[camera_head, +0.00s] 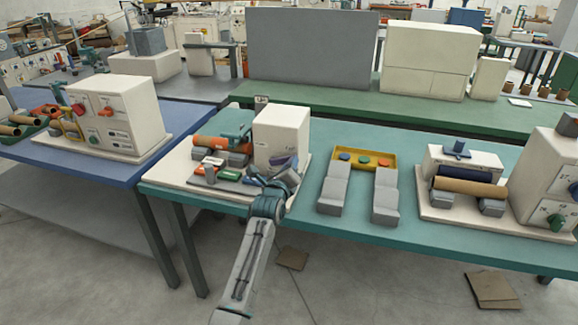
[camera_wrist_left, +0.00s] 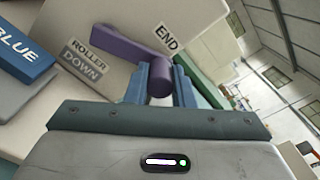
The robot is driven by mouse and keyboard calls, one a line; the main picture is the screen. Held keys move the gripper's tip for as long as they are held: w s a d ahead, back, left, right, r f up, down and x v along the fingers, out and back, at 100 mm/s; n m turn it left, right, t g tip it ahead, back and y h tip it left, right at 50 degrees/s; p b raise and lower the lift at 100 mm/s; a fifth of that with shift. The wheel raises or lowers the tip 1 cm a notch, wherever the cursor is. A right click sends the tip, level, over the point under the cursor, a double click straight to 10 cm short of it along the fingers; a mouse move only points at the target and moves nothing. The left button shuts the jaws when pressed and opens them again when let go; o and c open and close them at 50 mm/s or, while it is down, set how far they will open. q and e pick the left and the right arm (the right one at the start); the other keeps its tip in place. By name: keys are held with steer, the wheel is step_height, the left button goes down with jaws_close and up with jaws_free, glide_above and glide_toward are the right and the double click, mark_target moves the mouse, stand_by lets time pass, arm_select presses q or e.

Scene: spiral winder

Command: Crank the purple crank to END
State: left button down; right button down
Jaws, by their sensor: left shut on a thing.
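The purple crank (camera_wrist_left: 128,46) shows in the left wrist view on the pale front of a machine. Its arm runs from upper left to a round handle (camera_wrist_left: 160,84). My left gripper (camera_wrist_left: 162,92) has its two blue fingers on either side of that handle and is shut on it. The END label (camera_wrist_left: 167,38) is on the panel just above the handle. A ROLLER DOWN label (camera_wrist_left: 84,62) is left of the crank. In the head view my left gripper (camera_head: 277,184) is at the front of the white machine box (camera_head: 282,136) and hides most of the crank. My right gripper is out of view.
A block marked BLUE (camera_wrist_left: 20,54) lies left in the wrist view.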

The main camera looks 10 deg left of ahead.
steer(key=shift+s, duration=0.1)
arm_select(q)
steer(key=c, duration=1.2)
jaws_free()
steer(key=shift+c, duration=0.2)
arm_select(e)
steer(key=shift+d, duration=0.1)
arm_select(q)
steer(key=shift+s, duration=0.1)
steer(key=s+b, duration=0.1)
steer(key=s, duration=0.9)
steer(key=shift+s+a, duration=0.15)
steer(key=shift+s, duration=0.15)
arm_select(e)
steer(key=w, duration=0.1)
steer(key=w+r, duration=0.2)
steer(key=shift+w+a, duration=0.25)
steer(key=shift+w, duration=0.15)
